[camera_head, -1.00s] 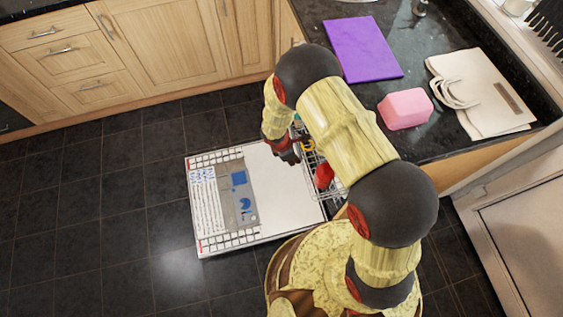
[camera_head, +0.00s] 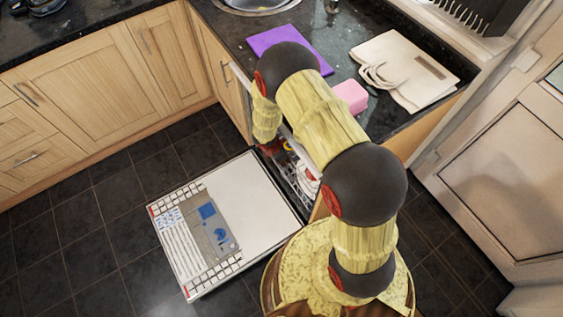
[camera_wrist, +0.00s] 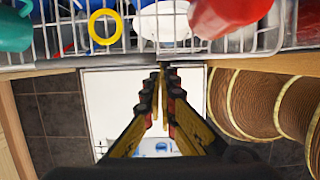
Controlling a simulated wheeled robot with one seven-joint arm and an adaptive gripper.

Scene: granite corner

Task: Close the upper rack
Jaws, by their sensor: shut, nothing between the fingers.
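The upper rack (camera_wrist: 285,38) is a wire basket loaded with dishes. It spans the top of the wrist view, and a narrow strip of it (camera_head: 289,178) shows beside my arm in the head view. My gripper (camera_wrist: 162,72) is shut and empty, with its fingertips at the rack's front edge in the wrist view; I cannot tell whether they touch it. In the head view my gripper (camera_head: 271,147) is partly hidden by my arm. The dishwasher door (camera_head: 262,200) lies open and flat below the rack.
The rack holds a red cup (camera_wrist: 228,15), a yellow ring-shaped item (camera_wrist: 105,27), a white bowl (camera_wrist: 163,20) and a teal cup (camera_wrist: 14,30). The counter above carries a purple board (camera_head: 285,38), a pink block (camera_head: 350,95) and a beige bag (camera_head: 405,70). Tiled floor left of the door is clear.

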